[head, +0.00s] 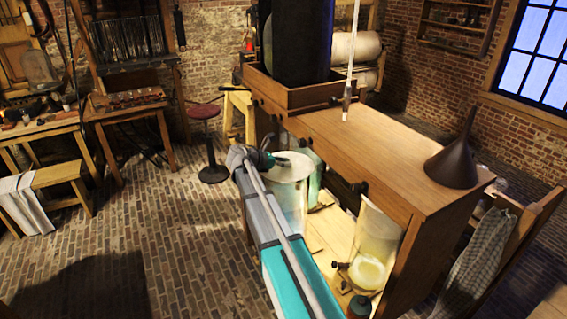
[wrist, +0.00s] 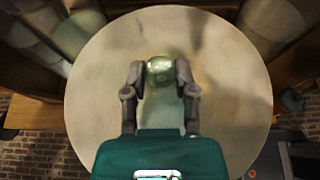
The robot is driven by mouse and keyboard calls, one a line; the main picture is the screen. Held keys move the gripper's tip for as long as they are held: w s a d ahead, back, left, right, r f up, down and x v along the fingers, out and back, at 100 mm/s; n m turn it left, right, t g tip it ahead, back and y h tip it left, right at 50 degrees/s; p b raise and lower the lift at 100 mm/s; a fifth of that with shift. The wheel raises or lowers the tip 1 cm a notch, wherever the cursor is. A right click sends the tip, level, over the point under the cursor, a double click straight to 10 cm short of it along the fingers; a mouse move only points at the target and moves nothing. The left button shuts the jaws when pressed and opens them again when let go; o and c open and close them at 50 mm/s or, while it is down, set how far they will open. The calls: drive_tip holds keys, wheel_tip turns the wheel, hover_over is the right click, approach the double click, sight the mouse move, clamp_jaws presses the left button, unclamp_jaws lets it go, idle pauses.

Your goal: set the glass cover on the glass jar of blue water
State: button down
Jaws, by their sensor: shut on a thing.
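My gripper (head: 281,160) is shut on the round glass knob (wrist: 160,64) of a wide, pale, disc-shaped glass cover (wrist: 228,95). In the wrist view the two fingers (wrist: 160,73) grip the knob from both sides near the middle of the disc. In the head view the cover (head: 296,168) is level at the top of a pale glass jar (head: 291,205) under the bench's left side. I cannot tell whether it touches the rim. A bluish-green glass jar (head: 317,178) stands just behind, partly hidden. The cover hides whatever is below it in the wrist view.
A wooden bench (head: 385,150) rises right of my gripper, with a dark funnel (head: 453,158) on top. A glass jar with yellowish contents (head: 370,262) stands on the lower shelf. A small dark bottle (head: 359,307) is near the front. The brick floor (head: 130,235) at left is open.

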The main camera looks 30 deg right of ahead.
drive_tip(key=shift+f+b, duration=0.55)
drive_tip(key=c, duration=0.7)
unclamp_jaws()
drive_tip(key=shift+a, duration=0.15)
drive_tip(key=shift+p+v, duration=2.15)
drive_tip(key=shift+v, duration=3.25)
